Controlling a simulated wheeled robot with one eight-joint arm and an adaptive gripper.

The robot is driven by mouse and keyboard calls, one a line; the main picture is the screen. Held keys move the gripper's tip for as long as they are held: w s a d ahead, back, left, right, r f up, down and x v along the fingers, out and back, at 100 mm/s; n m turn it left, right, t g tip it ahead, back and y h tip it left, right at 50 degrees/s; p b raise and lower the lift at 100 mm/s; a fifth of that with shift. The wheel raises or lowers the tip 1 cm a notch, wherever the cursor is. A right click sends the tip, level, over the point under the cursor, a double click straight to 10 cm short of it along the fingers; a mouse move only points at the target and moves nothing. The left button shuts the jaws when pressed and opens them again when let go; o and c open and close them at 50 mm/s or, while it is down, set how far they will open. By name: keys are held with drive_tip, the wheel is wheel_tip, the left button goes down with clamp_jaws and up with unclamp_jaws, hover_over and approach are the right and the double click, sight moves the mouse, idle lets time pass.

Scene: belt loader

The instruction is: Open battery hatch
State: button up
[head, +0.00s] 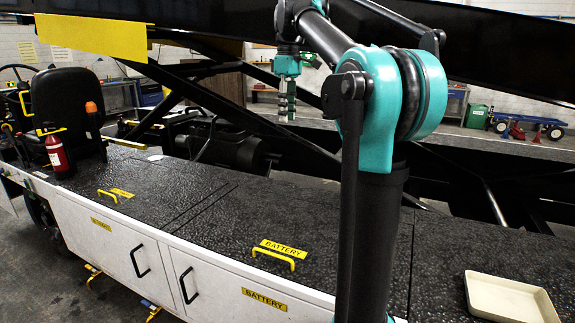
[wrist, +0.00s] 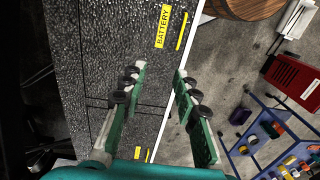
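The battery hatch (head: 225,235) is a black textured lid lying flat in the deck. It carries a yellow BATTERY label (head: 284,247) and a yellow bar handle (head: 273,259) near the front edge. In the wrist view, the label (wrist: 163,27) and handle (wrist: 182,31) are at the top, beyond my fingertips. My gripper (wrist: 159,76) is open, with nothing between its fingers. In the head view, my gripper (head: 287,108) hangs above the deck, apart from the handle. The hatch's right part is hidden behind my arm.
Another lid with a yellow handle (head: 107,196) lies to the left. A red extinguisher (head: 56,152) and black seat (head: 66,103) stand further left. A beige tray (head: 508,302) sits on the right of the deck. Black boom beams (head: 470,45) run overhead behind my arm.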

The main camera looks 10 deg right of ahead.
wheel_tip(320, 180, down, 17)
drive_tip(key=shift+s+a, duration=0.3)
drive_tip(key=shift+s, duration=0.05)
idle(0.3)
clamp_jaws()
idle(0.3)
unclamp_jaws()
wheel_tip(320, 180, up, 12)
drive_tip(key=shift+w+d, duration=0.2)
drive_tip(key=shift+w, duration=0.05)
idle(0.4)
